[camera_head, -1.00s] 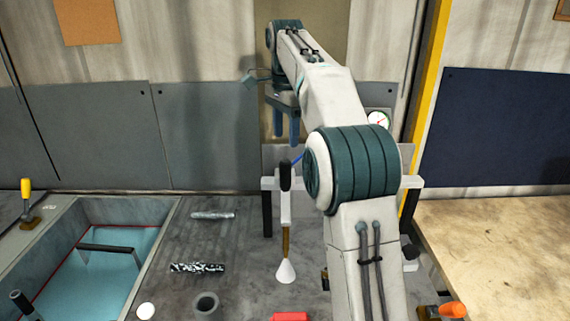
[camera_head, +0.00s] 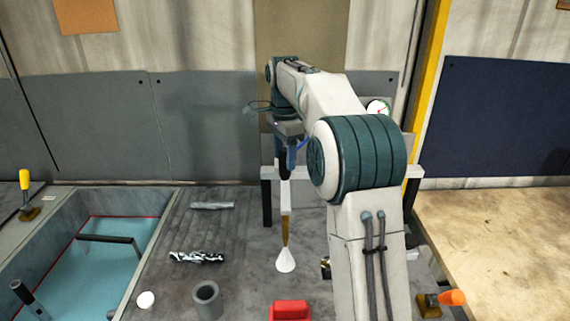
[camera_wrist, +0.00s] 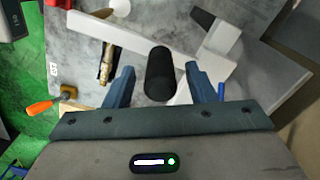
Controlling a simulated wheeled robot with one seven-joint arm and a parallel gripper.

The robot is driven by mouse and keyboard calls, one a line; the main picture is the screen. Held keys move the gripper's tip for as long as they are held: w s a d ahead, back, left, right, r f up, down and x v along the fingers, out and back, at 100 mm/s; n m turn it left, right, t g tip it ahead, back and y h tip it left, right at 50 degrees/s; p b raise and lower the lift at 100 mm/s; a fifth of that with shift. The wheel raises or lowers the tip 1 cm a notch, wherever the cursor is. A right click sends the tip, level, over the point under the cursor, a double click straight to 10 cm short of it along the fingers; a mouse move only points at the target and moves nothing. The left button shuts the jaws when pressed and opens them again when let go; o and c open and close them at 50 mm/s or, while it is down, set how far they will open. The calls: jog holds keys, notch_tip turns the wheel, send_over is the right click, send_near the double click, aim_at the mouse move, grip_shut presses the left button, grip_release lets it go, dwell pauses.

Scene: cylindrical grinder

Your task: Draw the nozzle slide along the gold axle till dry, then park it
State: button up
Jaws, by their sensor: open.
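The nozzle slide (camera_head: 285,199) hangs from a pale crossbar as a white bracket with a black handle (camera_head: 284,166). A brass tube below it ends in a white cone (camera_head: 285,261) pointing down. My gripper (camera_wrist: 158,68) is open. In the wrist view its blue fingers stand on either side of the black handle (camera_wrist: 160,76), with gaps visible; I see no grip on it. In the head view my gripper is at the handle, partly behind my arm. A brass fitting (camera_wrist: 106,63) shows in the wrist view; I cannot tell whether it is the gold axle.
The pale crossbar (camera_head: 412,171) stands on dark posts behind my arm. A round gauge (camera_head: 377,108) is behind it. A blue-floored basin (camera_head: 75,275) is at left.

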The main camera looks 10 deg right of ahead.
aim_at(285, 187)
jog(key=shift+f, duration=1.3)
